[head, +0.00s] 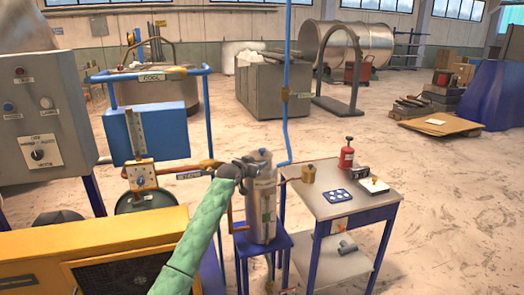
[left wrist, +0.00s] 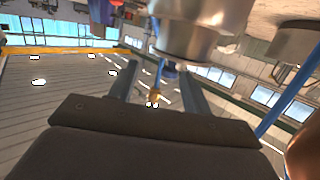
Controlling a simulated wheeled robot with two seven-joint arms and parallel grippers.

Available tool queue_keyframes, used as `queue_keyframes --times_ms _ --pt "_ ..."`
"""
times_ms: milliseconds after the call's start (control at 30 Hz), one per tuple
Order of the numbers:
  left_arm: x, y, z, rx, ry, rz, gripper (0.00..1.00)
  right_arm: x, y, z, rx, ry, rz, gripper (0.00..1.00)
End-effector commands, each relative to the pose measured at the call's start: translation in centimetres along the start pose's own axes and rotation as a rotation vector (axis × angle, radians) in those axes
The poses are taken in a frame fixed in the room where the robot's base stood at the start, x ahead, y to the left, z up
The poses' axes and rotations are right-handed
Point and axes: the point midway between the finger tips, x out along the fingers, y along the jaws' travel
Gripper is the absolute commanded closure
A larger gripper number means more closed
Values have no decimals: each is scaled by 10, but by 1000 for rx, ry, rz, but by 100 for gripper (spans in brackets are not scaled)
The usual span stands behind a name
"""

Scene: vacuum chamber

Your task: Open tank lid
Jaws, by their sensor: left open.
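The tank (head: 263,212) is a silver upright cylinder on a small blue stand in the middle of the head view. Its lid (head: 262,155) is on top and looks closed; my left gripper partly hides its left side. My left gripper (head: 246,166), at the end of my green-sleeved arm, is at the upper left of the tank, close to the lid. In the left wrist view, the two fingers of the gripper (left wrist: 160,88) are spread apart with nothing clearly held. A silver round metal part (left wrist: 200,28), likely the tank's top, is close at the upper edge. Contact cannot be told.
A grey control box (head: 40,115) and yellow unit (head: 90,250) are at left.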

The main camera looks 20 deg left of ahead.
Motion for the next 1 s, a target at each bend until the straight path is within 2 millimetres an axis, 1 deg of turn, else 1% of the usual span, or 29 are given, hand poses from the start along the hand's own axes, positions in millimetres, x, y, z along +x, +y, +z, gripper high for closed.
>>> queue_keyframes --times_ms 33,100,300,467,800,1000 --pt "6 -8 -1 -11 40 -7 51 10 1 5 0 16 1 64" --pt "10 -16 -4 -16 94 -16 51 19 1 8 1 45 1 64" --pt "12 -23 -12 -15 181 -33 51 26 1 6 2 97 1 64" --pt "20 -24 -17 -16 192 -34 51 32 3 8 1 106 4 64" --pt "64 -26 -25 -14 188 -35 51 60 14 26 -9 124 17 64" --pt "82 -26 -27 -14 189 -34 51 70 17 32 -12 133 21 64"
